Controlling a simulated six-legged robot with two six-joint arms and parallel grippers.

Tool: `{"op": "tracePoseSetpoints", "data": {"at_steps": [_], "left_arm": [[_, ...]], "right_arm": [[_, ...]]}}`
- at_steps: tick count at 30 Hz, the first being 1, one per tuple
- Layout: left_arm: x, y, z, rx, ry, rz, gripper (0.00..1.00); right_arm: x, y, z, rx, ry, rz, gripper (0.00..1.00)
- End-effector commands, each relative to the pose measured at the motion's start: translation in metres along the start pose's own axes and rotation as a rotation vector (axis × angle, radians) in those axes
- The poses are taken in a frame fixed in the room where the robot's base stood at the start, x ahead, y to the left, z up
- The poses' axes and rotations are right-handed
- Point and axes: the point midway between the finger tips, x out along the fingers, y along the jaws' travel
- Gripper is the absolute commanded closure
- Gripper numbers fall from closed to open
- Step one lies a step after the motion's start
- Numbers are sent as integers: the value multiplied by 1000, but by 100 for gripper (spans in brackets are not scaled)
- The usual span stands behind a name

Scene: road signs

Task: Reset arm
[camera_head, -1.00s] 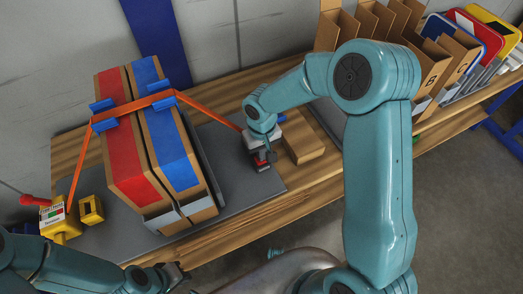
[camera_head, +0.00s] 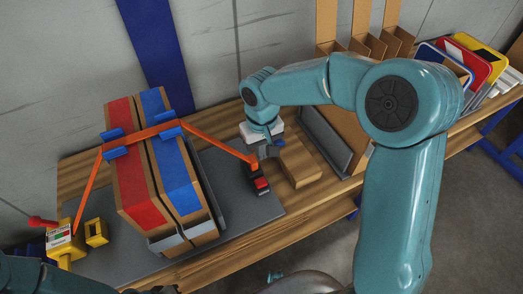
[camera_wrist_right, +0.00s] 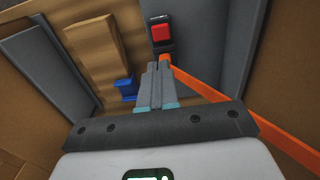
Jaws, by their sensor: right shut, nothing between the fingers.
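My right gripper (camera_head: 268,152) is shut and empty, just behind a black buckle with a red button (camera_head: 260,182). In the right wrist view its fingers (camera_wrist_right: 156,82) are together, close to the orange strap (camera_wrist_right: 210,92) and below the red-topped buckle (camera_wrist_right: 161,33). The orange strap (camera_head: 215,142) runs from a yellow tensioner (camera_head: 62,240) over two taped cartons, red (camera_head: 132,165) and blue (camera_head: 172,150), and down to the buckle. My left arm shows only at the bottom left edge; its gripper is mostly cut off.
A small cardboard block (camera_head: 300,163) lies beside the right gripper. A blue piece (camera_wrist_right: 126,86) stands by it. Cardboard dividers (camera_head: 375,45) and colored signs (camera_head: 470,60) fill the right of the wooden table. A yellow block (camera_head: 97,232) sits on the grey mat (camera_head: 240,205).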

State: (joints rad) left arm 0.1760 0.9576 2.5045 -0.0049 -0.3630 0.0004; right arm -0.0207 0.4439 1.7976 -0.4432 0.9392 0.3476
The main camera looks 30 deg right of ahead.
Motion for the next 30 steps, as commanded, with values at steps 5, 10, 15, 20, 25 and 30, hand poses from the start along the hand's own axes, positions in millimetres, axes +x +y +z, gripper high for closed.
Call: {"op": "tracePoseSetpoints", "data": {"at_steps": [5,10,15,20,25,30], "left_arm": [[0,0,0,0,0,0,100],[-4,1,0,0,0,0,100],[-27,10,1,0,0,0,100],[-51,18,1,0,0,0,100],[-66,24,1,0,0,0,100],[-69,25,2,0,0,0,100]], "right_arm": [[0,0,0,0,0,0,100],[8,-6,4,-10,-8,-18,100],[74,-49,40,-44,-45,-178,100],[132,-89,110,10,-52,-328,100],[156,-100,171,90,-37,-360,100],[161,-100,193,122,-20,-349,100]]}}
